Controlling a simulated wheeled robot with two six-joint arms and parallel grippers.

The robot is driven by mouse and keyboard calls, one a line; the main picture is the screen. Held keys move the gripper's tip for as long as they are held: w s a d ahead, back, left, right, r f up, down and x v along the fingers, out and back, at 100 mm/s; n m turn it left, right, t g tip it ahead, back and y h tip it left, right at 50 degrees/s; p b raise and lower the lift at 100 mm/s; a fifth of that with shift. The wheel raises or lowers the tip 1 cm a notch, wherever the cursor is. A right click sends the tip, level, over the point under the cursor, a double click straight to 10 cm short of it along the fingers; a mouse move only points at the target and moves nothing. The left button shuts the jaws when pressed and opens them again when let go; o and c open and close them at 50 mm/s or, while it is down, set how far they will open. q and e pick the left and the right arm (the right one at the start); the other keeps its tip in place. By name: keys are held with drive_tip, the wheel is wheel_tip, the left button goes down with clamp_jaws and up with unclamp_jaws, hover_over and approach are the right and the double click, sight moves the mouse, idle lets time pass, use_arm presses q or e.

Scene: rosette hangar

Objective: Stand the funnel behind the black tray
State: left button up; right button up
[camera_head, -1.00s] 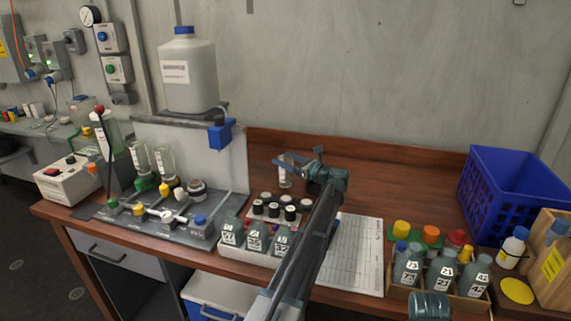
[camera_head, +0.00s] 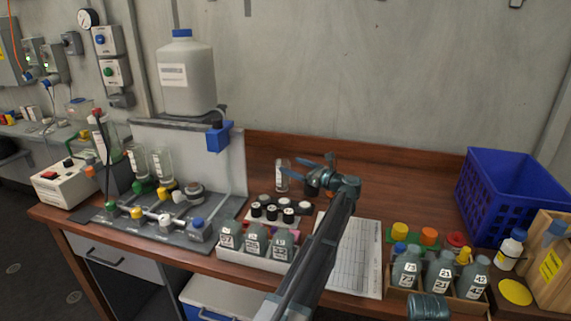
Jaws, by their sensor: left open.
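A clear labelled cup (camera_head: 282,176), which looks like the funnel, stands upright on the wooden bench near its back edge. It is behind the rack of small capped bottles (camera_head: 268,228). My left gripper (camera_head: 316,172) is open and empty, just right of the cup, with its fingers apart from it. The dark grey tray (camera_head: 150,229) under the valve rig at the left is the closest match to a black tray. Two similar clear cups (camera_head: 160,165) stand on that rig.
Grey bottles (camera_head: 254,240) stand in front of the small bottles. A paper sheet (camera_head: 355,265) lies right of my left arm. A bottle crate (camera_head: 437,287), blue basket (camera_head: 510,190) and wooden box (camera_head: 550,262) fill the right. The bench's back middle (camera_head: 400,185) is clear.

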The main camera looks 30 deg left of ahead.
use_arm(q)
drive_tip(key=s+d, duration=0.1)
drive_tip(key=d, duration=0.6)
drive_tip(key=shift+a, duration=0.1)
